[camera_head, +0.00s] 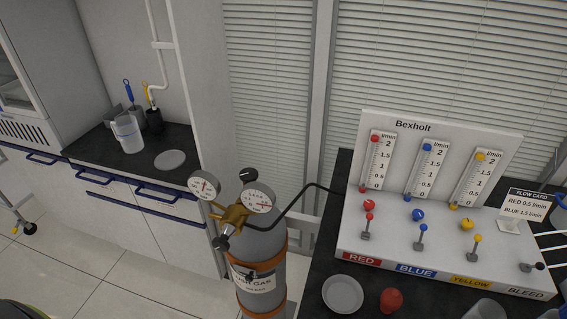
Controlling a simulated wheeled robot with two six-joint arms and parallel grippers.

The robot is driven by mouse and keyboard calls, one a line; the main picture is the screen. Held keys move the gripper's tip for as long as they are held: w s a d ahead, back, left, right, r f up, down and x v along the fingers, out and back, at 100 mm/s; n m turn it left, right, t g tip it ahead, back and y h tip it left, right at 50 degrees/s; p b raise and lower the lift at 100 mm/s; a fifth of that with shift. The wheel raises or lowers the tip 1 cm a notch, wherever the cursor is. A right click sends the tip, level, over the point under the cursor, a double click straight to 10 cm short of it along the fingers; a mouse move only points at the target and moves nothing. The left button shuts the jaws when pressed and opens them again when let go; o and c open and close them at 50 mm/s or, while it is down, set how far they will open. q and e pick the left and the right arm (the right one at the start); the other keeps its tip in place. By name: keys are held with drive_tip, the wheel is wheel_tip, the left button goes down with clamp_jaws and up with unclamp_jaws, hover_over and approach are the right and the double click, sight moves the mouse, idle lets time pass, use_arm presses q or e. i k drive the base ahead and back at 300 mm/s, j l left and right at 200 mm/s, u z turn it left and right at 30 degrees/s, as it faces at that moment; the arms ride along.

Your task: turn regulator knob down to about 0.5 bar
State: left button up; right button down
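The brass regulator (234,215) sits on top of a grey gas cylinder (262,262) in the middle of the view. Its knob (221,243), dark and silvery, points forward and down at the lower left of the brass body. A round gauge (204,185) stands at the regulator's left and another gauge (260,198) at its right. Both have white dials with red marks, too small to read. A black valve knob (249,174) is at the top behind the regulator. Neither of my grippers is in view.
A black hose (292,208) runs right to the Bexholt flow panel (440,255) on a dark bench. A white dish (342,294) and a red object (391,299) lie before it. A counter with a jug (128,134) stands left. Floor left of the cylinder is clear.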

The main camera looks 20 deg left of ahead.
sight(221, 243)
drive_tip(key=j+u, duration=0.1)
drive_tip(key=u, duration=1.05)
